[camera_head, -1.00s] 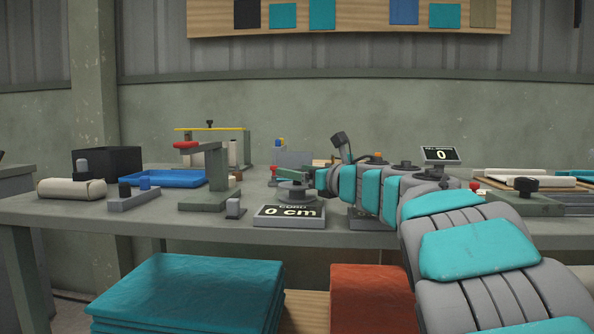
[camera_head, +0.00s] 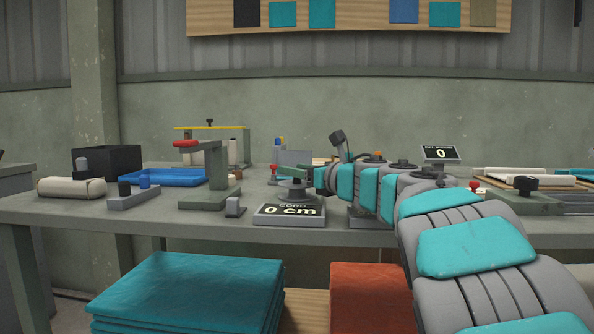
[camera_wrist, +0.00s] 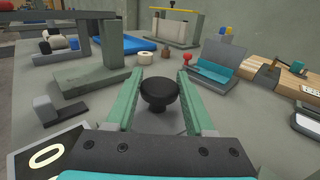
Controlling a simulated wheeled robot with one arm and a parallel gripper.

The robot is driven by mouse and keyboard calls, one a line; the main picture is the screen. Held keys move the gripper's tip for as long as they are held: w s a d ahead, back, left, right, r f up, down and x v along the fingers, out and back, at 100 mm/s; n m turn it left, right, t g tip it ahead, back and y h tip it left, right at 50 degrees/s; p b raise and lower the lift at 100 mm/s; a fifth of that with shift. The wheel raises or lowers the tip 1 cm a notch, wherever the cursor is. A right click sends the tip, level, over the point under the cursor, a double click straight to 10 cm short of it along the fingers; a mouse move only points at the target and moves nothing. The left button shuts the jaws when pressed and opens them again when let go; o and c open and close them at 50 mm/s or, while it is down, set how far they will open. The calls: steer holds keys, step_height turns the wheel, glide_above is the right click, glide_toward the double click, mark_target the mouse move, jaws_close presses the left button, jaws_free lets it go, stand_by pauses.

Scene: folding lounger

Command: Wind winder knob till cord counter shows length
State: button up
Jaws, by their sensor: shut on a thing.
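The round black winder knob (camera_wrist: 160,93) stands on a grey disc between the two green fingers of my gripper (camera_wrist: 160,79) in the wrist view. My gripper is shut on the knob, one finger along each side. In the head view the gripper (camera_head: 309,174) reaches in from the right at the winder (camera_head: 297,190), and part of the knob is hard to make out. The cord counter (camera_head: 290,212) in front reads 0 cm. Part of its display also shows at the lower left of the wrist view (camera_wrist: 45,155).
A green stand with a red handle (camera_head: 208,165) is left of the winder. A small grey block (camera_head: 235,207) sits by the counter. A second display (camera_head: 440,153) reading 0 stands behind my arm. A blue tray (camera_head: 165,178) lies farther left.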

jaws_close()
steer(key=shift+f, duration=0.1)
